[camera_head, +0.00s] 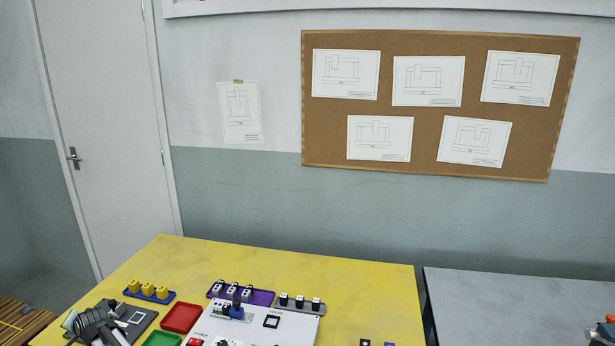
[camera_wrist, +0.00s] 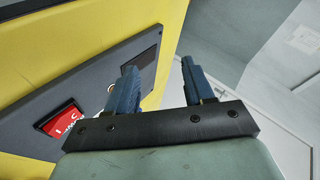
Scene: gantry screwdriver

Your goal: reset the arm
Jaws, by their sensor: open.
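My gripper (camera_wrist: 159,66) shows in the wrist view, with two blue fingers standing apart and nothing between them. Behind it is a dark grey panel (camera_wrist: 78,87) on a yellow surface, with a red label or switch (camera_wrist: 60,120) and a darker square at its far end. The fingers do not appear to touch the panel, though the distance is hard to judge.
The yellow table (camera_head: 370,285) holds a white control box (camera_head: 290,330), a red tray (camera_head: 181,317), a green tray (camera_head: 163,340), a purple tray (camera_head: 262,297) and a blue tray (camera_head: 134,293) with yellow blocks. Part of the right side is clear.

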